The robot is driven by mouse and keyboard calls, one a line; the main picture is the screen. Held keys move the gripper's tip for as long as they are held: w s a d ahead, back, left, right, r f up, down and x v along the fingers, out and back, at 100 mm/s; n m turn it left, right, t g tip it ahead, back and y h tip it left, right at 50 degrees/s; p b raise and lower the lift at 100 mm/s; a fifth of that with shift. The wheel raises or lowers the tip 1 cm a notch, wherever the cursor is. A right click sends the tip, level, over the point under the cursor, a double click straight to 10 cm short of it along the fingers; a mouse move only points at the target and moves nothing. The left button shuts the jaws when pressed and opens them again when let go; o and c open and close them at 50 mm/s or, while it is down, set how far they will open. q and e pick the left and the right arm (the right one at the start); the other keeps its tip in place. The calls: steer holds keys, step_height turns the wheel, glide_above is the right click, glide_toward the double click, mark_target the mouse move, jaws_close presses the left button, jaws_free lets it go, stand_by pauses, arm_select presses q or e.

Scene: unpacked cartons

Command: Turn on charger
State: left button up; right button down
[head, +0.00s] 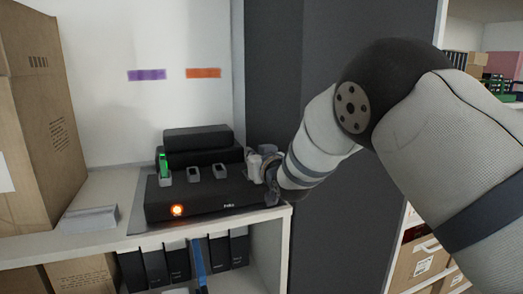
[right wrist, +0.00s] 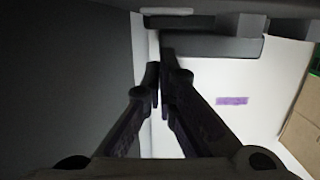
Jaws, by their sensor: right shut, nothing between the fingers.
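The charger (head: 215,205) is a wide black box on the shelf in the head view. A round orange light (head: 177,210) glows on the left of its front face. Three small slots stand along its top; a green upright item (head: 163,162) is in the left one, and the other two look empty. My right gripper (head: 268,182) is at the charger's right end, partly hidden by my wrist; I cannot tell whether it touches. In the right wrist view its fingers (right wrist: 159,82) are together with nothing between them. My left gripper is not in view.
A dark upright panel (head: 275,80) stands close at the right. A cardboard box (head: 40,110) and a flat grey item (head: 88,219) are at the left. Purple (head: 146,75) and orange (head: 203,73) strips mark the wall. Black binders (head: 180,264) stand on the shelf below.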

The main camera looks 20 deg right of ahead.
steer(key=s+r, duration=0.2)
steer(key=r, duration=0.1)
steer(key=s+r+p, duration=0.1)
steer(key=shift+r, duration=0.15)
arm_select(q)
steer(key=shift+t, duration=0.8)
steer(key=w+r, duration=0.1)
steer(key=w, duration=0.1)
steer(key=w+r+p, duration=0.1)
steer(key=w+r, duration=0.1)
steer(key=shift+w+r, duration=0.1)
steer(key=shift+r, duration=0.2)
arm_select(e)
steer(key=s+r, duration=0.1)
steer(key=s, duration=0.5)
steer(key=shift+s, duration=0.2)
steer(key=shift+d, duration=0.15)
